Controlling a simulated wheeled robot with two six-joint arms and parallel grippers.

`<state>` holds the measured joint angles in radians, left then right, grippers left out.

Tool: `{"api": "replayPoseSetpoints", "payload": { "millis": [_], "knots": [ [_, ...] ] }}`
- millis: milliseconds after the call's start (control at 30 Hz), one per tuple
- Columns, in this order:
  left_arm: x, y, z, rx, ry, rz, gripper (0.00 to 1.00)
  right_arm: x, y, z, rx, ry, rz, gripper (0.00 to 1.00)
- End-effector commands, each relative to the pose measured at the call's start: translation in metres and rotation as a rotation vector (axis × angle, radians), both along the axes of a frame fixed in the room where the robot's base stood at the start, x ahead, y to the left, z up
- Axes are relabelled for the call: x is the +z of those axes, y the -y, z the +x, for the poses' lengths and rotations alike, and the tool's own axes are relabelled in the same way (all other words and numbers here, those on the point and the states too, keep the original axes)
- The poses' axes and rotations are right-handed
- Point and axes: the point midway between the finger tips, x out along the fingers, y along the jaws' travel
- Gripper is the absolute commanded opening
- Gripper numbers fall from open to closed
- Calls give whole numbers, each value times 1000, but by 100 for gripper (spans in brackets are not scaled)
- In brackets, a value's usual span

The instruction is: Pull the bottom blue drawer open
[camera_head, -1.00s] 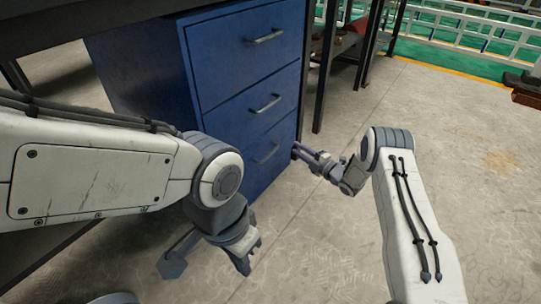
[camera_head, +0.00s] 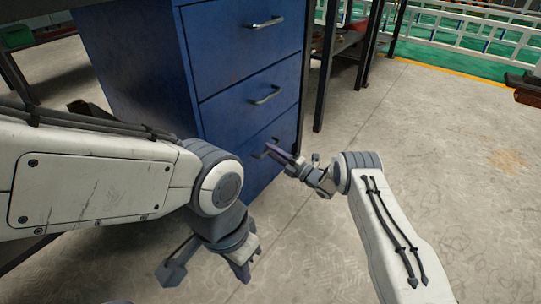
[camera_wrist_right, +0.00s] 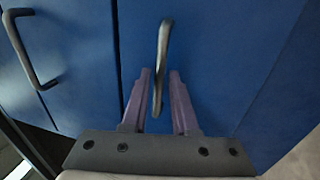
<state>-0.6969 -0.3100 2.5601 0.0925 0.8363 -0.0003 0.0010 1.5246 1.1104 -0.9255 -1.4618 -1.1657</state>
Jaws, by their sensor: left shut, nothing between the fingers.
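The blue drawer cabinet stands with its drawers flush. Its bottom drawer (camera_head: 250,176) is shut and partly hidden by my arms. The bottom drawer's dark handle (camera_wrist_right: 164,45) runs lengthwise in the right wrist view. My right gripper (camera_head: 272,152) is at that handle in the head view. In the wrist view its two purple fingers (camera_wrist_right: 160,75) are open, one on each side of the handle, with gaps visible. My left gripper (camera_head: 244,274) is shut and empty, low in front of the cabinet, away from the drawers.
The middle drawer's handle (camera_head: 265,95) and top drawer's handle (camera_head: 264,23) are above. A dark table leg (camera_head: 327,70) stands right of the cabinet. Concrete floor (camera_head: 450,170) is open to the right and in front.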

Motion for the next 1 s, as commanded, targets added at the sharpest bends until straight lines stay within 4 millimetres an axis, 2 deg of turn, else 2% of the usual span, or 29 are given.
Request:
{"api": "replayPoseSetpoints", "payload": {
  "millis": [100,367,433,467,1000],
  "knots": [
    [-4,0,0,0,0,0,0,1,-6,4,2,1,1,27],
    [-4,0,0,0,0,0,0,3,-6,4,0,-1,1,27],
    [-4,0,0,0,0,0,0,2,-6,4,0,-1,1,4],
    [-4,0,0,0,0,0,0,2,-6,4,0,-1,1,0],
    [-4,0,0,0,0,0,0,2,-5,4,-1,-1,1,0]
  ]
}}
